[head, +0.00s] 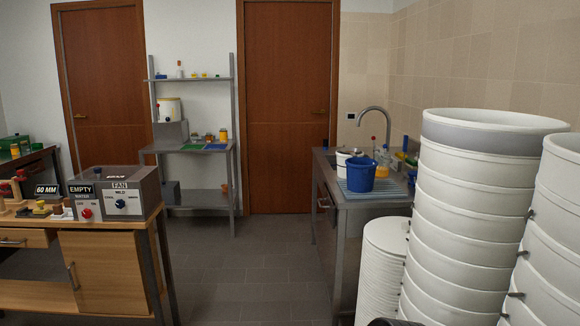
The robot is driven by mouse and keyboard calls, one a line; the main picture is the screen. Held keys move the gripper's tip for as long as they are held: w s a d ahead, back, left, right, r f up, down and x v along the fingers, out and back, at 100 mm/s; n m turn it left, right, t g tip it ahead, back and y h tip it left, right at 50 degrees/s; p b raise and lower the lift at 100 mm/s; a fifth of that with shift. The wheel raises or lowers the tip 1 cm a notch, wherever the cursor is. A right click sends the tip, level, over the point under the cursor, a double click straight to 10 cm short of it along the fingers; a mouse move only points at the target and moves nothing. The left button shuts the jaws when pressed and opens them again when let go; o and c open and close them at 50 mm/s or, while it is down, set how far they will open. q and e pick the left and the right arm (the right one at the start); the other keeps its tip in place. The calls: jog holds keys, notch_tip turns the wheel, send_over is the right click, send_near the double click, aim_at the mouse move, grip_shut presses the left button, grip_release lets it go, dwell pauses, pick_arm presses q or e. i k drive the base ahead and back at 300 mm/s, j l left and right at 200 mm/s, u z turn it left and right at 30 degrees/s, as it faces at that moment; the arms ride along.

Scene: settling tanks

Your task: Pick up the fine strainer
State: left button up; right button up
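I cannot make out a fine strainer for certain in the head view. A blue bucket-like container (361,175) stands on a ribbed blue mat (388,188) on the sink counter (385,203). A white container with a dark rim (343,161) stands just behind it to the left. I cannot tell whether either is or holds the strainer. Neither of my grippers can be seen. A small dark shape at the bottom edge is cut off and unclear.
Tall white stacked tubs (465,210) block the right side, with a lower white stack (383,265) beside the counter. A wooden bench (100,270) with a metal control box (140,188) stands left. A metal shelf (192,198) stands behind. The tiled floor (260,270) between is clear.

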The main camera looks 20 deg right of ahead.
aim_at(353, 151)
jog(key=i+j, duration=0.1)
jog(key=i, duration=0.4)
jog(key=i+j, duration=0.1)
jog(key=i, duration=0.35)
jog(key=i+z, duration=0.4)
jog(key=i+j+z, duration=0.1)
jog(key=i+z, duration=0.15)
jog(key=z, duration=0.15)
jog(key=i+j+z, duration=0.2)
jog(key=z, duration=0.15)
jog(key=i+j+z, duration=0.4)
jog(key=k+l, duration=0.05)
jog(key=l, duration=0.05)
